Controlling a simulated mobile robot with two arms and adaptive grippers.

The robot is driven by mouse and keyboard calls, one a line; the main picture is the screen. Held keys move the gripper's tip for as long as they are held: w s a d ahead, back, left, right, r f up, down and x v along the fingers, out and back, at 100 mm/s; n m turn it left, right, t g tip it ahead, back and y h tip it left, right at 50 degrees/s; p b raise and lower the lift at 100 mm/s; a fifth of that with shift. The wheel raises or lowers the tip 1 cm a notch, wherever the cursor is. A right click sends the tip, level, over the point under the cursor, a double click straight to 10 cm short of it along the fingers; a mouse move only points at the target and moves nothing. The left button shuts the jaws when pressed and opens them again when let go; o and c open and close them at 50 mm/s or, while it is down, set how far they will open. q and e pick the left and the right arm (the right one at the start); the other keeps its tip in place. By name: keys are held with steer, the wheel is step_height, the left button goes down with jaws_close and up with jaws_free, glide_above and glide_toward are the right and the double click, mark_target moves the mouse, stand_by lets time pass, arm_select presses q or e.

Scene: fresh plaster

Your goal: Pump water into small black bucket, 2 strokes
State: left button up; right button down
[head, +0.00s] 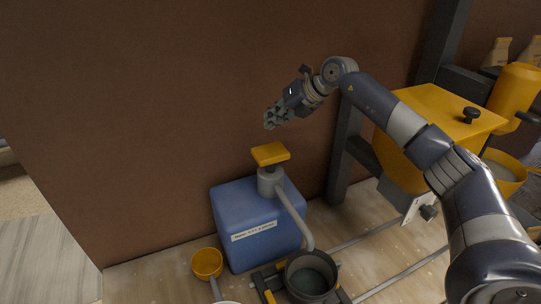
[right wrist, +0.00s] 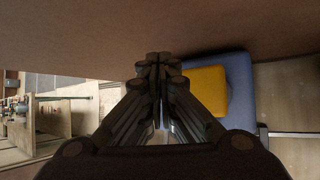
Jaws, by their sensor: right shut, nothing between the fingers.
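A blue water container (head: 228,215) with a label on its front stands against the brown wall. On its top is a grey pump with a flat yellow press plate (head: 270,154). A grey spout (head: 292,217) curves down from the pump to the small black bucket (head: 311,277), with its end at the bucket's rim. My right gripper (head: 270,121) is shut and empty, above the yellow plate and apart from it. In the right wrist view the shut fingers (right wrist: 158,70) show beside the yellow plate (right wrist: 205,90) and the blue container (right wrist: 240,80). My left gripper is not in view.
A yellow scoop (head: 207,263) lies left of the container. The bucket sits in a dark and yellow frame (head: 266,283). At the right stand a yellow hopper (head: 440,115) and a dark post (head: 345,150). Rails (head: 395,282) run along the bench.

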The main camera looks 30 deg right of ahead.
steer(key=b, duration=0.3)
glide_above(276, 151)
steer(key=w, duration=0.1)
steer(key=f, duration=0.5)
steer(key=shift+w+a+f, duration=0.15)
steer(key=shift+w+a, duration=0.05)
steer(key=shift+f, duration=0.3)
steer(key=shift+f, duration=0.1)
stand_by(0.3)
steer(key=shift+f, duration=0.3)
steer(key=shift+s+f+b, duration=0.15)
steer(key=shift+f+b, duration=1.5)
steer(key=shift+f, duration=0.95)
stand_by(1.7)
steer(key=shift+r, duration=0.1)
steer(key=shift+r+p, duration=2.2)
steer(key=shift+r, duration=0.65)
